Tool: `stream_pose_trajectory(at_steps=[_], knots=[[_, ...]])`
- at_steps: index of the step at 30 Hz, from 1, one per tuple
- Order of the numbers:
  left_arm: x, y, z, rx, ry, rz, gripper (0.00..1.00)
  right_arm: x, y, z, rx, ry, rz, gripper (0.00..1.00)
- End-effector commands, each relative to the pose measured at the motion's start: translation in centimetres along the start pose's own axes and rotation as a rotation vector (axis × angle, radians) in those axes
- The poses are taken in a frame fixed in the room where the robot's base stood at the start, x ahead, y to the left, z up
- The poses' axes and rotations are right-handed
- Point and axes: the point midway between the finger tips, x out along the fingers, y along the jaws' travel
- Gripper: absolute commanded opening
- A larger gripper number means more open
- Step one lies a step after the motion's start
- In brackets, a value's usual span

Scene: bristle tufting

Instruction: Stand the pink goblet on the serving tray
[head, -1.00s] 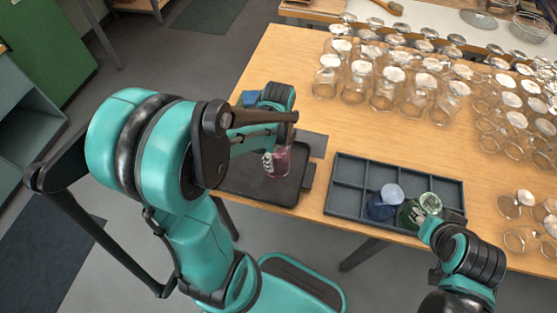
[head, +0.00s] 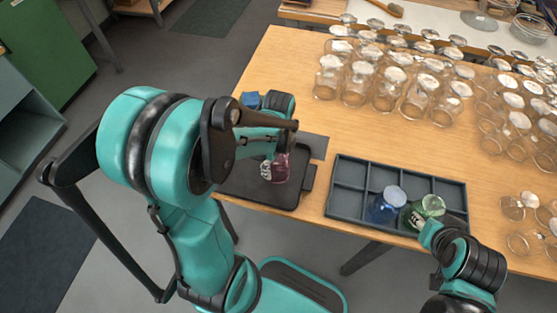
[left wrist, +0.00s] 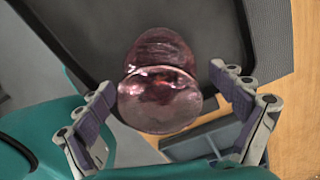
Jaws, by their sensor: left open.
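The pink goblet (head: 281,168) is over the black serving tray (head: 240,187) in the head view, near the tray's right side. It looks upright and at the tray surface, but its contact is partly hidden by my left gripper (head: 268,168). In the left wrist view, the translucent pink goblet (left wrist: 160,100) is between the spread fingers of my left gripper (left wrist: 165,88), with gaps on both sides. The left gripper is open. My right gripper (head: 430,232) is at the lower right, close to the green goblet; its fingers are too hidden to read.
A grey divided rack (head: 345,200) on the table holds a blue goblet (head: 384,208) and a green goblet (head: 420,212). Several clear glasses (head: 390,90) crowd the table's back and right. The table's middle is clear.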

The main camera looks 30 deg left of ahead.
Motion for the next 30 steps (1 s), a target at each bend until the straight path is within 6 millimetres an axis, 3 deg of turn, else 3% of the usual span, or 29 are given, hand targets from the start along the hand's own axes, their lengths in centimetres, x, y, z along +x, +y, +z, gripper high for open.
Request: stream_pose_trajectory(at_steps=[5, 15, 23, 26, 30], knots=[[-2.4, 0.0, 0.0, 0.0, 0.0, 0.0, 0.94, -1.1, 0.0, -0.8, 0.0, 0.0, 0.0, 0.4], [-9.8, 0.1, 0.0, 0.0, 0.0, 0.0, 0.94, -3.6, 0.0, -2.6, 0.0, 0.0, 0.0, 0.4], [-12.3, 0.1, -0.1, -0.017, -0.002, -0.007, 0.94, -4.2, 0.0, -3.0, 0.0, 0.0, 0.0, 0.4], [-13.2, 0.5, -0.7, -0.122, -0.008, -0.048, 0.94, -4.2, 0.0, -3.0, 0.0, 0.0, 0.0, 0.4], [-14.8, 1.6, -2.4, -0.459, 0.008, -0.181, 0.94, -4.2, 0.0, -3.0, 0.0, 0.0, 0.0, 0.4]])
